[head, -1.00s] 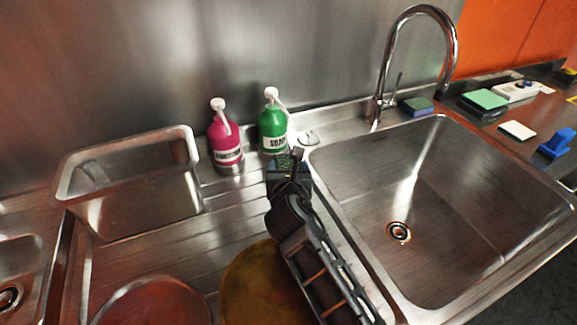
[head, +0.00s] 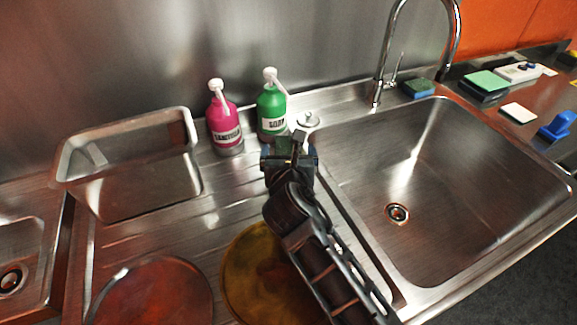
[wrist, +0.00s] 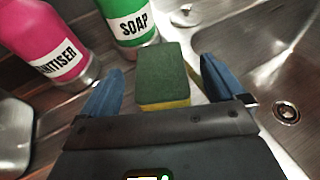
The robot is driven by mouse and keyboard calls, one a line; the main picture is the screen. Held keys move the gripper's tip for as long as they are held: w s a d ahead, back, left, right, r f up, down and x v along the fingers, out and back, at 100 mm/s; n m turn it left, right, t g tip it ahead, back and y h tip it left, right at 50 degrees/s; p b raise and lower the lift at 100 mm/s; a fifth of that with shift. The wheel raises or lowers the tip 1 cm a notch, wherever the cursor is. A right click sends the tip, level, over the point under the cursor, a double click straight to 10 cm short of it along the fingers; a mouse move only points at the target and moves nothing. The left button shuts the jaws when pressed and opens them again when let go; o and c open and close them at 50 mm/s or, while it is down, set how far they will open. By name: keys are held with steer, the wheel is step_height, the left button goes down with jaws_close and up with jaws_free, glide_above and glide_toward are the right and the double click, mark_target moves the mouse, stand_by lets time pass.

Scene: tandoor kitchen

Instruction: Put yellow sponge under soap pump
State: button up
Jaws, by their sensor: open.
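The yellow sponge (wrist: 165,80) has a dark green top and a yellow lower body. In the wrist view it lies on the steel surface between the two blue fingers of my gripper (wrist: 163,65), with gaps on both sides. The gripper is open. The soap pump is the green bottle labelled SOAP (wrist: 130,22); it stands upright just beyond the sponge, at upper left. In the head view the soap pump (head: 271,108) stands behind my gripper (head: 291,146), which hides most of the sponge.
A pink sanitiser bottle (head: 223,122) stands left of the soap. A steel container (head: 150,192) is farther left. The sink (head: 445,180) with its tap (head: 455,40) is on the right. Another sponge (head: 418,88) lies on the back ledge. Round plates (head: 155,295) are in front.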

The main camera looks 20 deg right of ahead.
steer(key=v, duration=0.8)
